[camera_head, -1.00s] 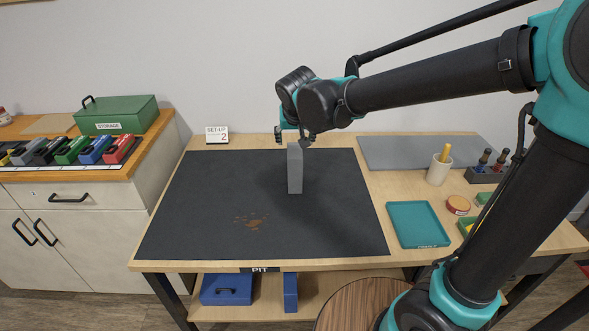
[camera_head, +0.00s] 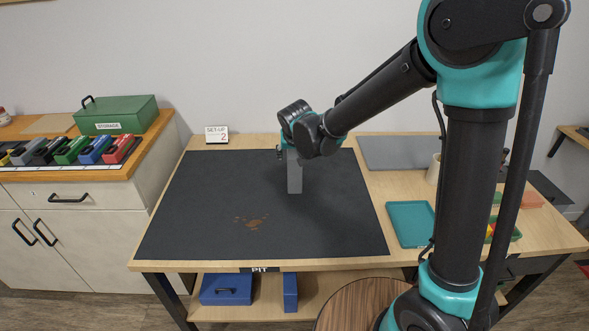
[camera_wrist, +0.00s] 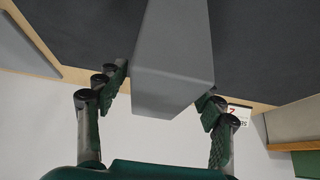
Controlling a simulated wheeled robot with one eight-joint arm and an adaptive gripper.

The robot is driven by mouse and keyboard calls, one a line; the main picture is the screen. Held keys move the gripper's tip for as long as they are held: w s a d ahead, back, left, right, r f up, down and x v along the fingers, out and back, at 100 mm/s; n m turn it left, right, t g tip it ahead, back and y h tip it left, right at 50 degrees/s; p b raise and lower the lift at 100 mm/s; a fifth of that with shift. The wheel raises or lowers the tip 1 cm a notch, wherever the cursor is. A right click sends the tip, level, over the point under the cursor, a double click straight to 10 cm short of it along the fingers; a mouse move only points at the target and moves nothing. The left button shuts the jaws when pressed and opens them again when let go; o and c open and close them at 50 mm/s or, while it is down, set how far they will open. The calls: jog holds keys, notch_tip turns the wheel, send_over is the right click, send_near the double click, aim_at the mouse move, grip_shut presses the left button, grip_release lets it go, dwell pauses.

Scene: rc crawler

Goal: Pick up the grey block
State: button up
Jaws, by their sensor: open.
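The grey block (camera_head: 295,177) stands upright on the black mat (camera_head: 190,215), toward the back of the table. My gripper (camera_head: 288,152) is at the top of the block, reaching in from behind and above it in the head view. In the wrist view the grey block (camera_wrist: 173,60) lies between the two fingers of my gripper (camera_wrist: 163,95), one on each side. The fingers are spread, and a gap shows beside the block's end. In the head view the fingertips are mostly hidden by the wrist and the block.
A teal tray (camera_head: 408,222) lies right of the mat, near my arm. A grey mat (camera_head: 385,152) lies at the back right. A small "SET-UP 2" sign (camera_head: 217,135) stands at the back left. A side bench holds several coloured blocks and a green storage box (camera_head: 118,115).

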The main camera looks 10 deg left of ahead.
jog(key=shift+w+f, duration=0.35)
jog(key=shift+f, duration=0.15)
grip_shut()
dwell(0.3)
